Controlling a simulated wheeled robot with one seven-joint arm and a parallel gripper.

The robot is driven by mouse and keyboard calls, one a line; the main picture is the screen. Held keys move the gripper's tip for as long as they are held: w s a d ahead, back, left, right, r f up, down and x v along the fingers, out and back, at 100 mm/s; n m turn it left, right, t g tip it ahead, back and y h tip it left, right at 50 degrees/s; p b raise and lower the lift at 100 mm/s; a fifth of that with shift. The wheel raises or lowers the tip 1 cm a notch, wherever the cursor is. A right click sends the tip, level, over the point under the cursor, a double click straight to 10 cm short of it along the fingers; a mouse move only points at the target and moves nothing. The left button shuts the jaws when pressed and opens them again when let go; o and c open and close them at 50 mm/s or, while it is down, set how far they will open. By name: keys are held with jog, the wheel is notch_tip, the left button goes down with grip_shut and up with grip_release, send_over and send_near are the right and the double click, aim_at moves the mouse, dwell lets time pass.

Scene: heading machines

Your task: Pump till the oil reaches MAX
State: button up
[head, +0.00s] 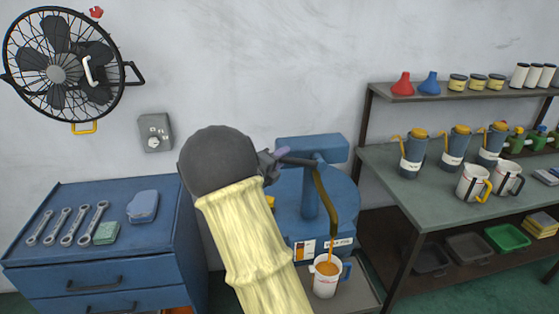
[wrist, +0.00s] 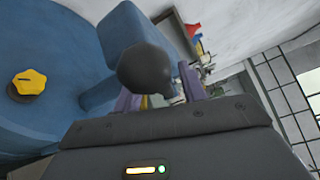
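The blue oil pump (head: 322,203) is a round drum with an upright column, a dark lever (head: 298,161) and a curved olive spout (head: 325,200). Orange oil runs from the spout into a white mug (head: 325,283) with a red mark and a blue handle. Orange oil shows at the mug's mouth; its level against any MAX mark is too small to read. My gripper (head: 273,163) is at the lever's left end. In the wrist view its purple fingers (wrist: 158,92) are on either side of the lever, by its black ball knob (wrist: 146,70), and look closed on it.
The mug stands on a grey tray (head: 367,297) before the drum. A yellow knob (wrist: 28,83) sits on the drum. A blue tool cabinet (head: 100,215) with wrenches is at left. A bench (head: 400,185) at right carries oil cans (head: 413,155) and more mugs (head: 473,183).

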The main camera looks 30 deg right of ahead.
jog(key=b+v, duration=0.3)
jog(key=v, duration=1.4)
jog(key=shift+a+b, duration=0.2)
jog(key=shift+b, duration=0.2)
dwell(0.6)
